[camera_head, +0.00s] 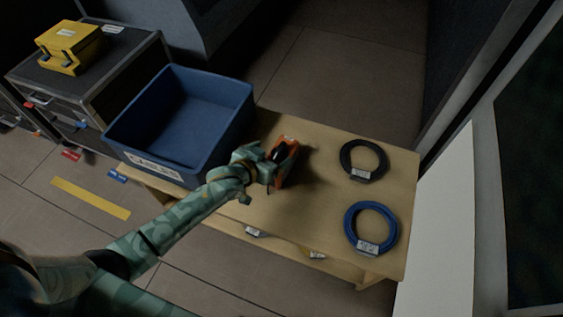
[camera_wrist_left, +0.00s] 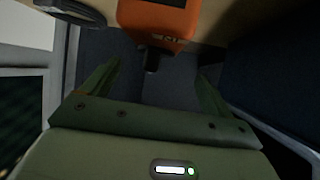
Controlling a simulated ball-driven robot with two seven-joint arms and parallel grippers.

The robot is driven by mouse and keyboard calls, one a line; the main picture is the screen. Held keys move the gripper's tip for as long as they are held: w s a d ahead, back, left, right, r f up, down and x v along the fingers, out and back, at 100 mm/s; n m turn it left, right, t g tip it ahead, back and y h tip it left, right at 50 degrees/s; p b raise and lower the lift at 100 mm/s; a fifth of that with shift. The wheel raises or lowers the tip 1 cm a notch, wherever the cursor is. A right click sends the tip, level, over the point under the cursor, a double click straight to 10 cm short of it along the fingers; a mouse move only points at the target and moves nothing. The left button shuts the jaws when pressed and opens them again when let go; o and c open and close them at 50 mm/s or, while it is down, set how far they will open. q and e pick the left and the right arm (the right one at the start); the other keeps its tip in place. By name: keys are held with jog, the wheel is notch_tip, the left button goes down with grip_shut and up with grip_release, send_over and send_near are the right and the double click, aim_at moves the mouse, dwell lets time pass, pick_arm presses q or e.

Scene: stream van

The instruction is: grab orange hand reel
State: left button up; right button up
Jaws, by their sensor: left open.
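The orange hand reel (camera_head: 288,155) stands on the wooden table (camera_head: 320,207), right of the blue bin. My left gripper (camera_head: 270,168) is at its left side and hides part of it in the head view. In the left wrist view the orange hand reel (camera_wrist_left: 155,22) shows at the top centre, beyond the fingertips. The two green fingers of my left gripper (camera_wrist_left: 157,78) are spread apart with nothing between them at their base. A dark piece hangs from the reel toward the gap. I cannot tell whether a finger touches the reel. My right gripper is not in view.
An empty blue bin (camera_head: 152,113) stands at the table's left end. A black cable coil (camera_head: 382,162) and a blue cable coil (camera_head: 391,232) lie on the right half. A yellow case (camera_head: 72,42) sits on a dark chest. The table's middle is clear.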

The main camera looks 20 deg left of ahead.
aim_at(279, 151)
pick_arm(q)
jog(key=b+x, duration=0.2)
jog(key=x, duration=0.1)
jog(key=b+x, duration=0.1)
jog(key=shift+s+d+f, duration=0.1)
jog(key=shift+d+f, duration=0.2)
jog(key=shift+f, duration=0.15)
jog(key=shift+w+f+b, duration=0.1)
jog(key=shift+w+b, duration=0.2)
jog(key=shift+w, duration=0.15)
jog(key=shift+r, duration=0.35)
jog(key=c, duration=1.9)
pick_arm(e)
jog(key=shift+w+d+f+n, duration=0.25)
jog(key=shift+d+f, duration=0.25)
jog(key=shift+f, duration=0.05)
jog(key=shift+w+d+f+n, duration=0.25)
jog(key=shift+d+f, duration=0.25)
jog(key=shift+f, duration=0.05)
